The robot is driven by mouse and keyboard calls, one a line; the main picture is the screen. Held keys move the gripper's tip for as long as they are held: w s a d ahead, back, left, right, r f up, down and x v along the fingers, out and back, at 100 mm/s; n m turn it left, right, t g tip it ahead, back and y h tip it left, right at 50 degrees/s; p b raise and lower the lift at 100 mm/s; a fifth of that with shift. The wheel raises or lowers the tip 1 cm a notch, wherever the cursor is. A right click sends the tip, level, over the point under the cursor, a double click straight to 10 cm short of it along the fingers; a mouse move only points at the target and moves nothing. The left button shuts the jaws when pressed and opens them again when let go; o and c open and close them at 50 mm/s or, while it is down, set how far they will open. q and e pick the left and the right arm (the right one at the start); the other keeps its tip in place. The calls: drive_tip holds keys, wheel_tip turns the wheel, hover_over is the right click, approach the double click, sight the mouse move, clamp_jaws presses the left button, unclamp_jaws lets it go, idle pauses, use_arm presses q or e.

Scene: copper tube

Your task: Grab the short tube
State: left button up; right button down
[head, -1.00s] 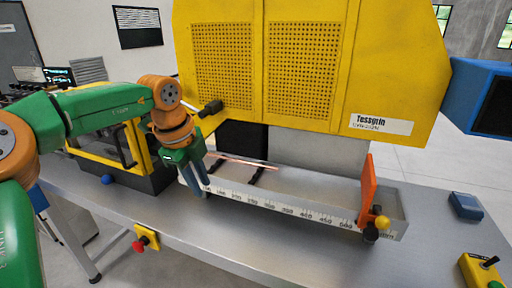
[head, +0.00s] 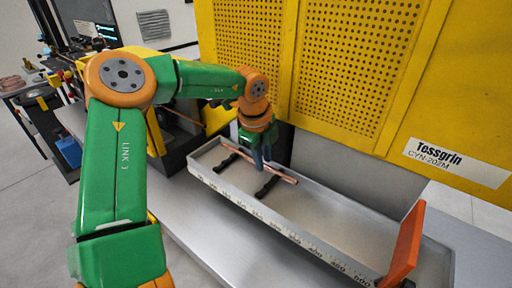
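A thin copper tube (head: 284,176) lies in the long grey tray (head: 330,222), resting across two dark supports. My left gripper (head: 262,166) points down at the middle of this tube, with its blue-grey fingertips at or right beside it. The fingers hide a small part of the tube. I cannot tell whether they are closed on it. My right gripper is not in view.
The tray has a ruler scale along its front wall and an orange end plate (head: 405,245) at the right. The yellow perforated machine housing (head: 345,65) stands close behind the tray. Another copper-coloured rod (head: 186,118) shows at the machine on the left.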

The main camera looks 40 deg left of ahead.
use_arm(q)
drive_tip(key=shift+w+f, duration=0.75)
drive_tip(key=shift+f, duration=0.25)
drive_tip(key=shift+s+r, duration=0.1)
drive_tip(key=shift+s, duration=0.05)
clamp_jaws()
drive_tip(key=shift+s, duration=0.1)
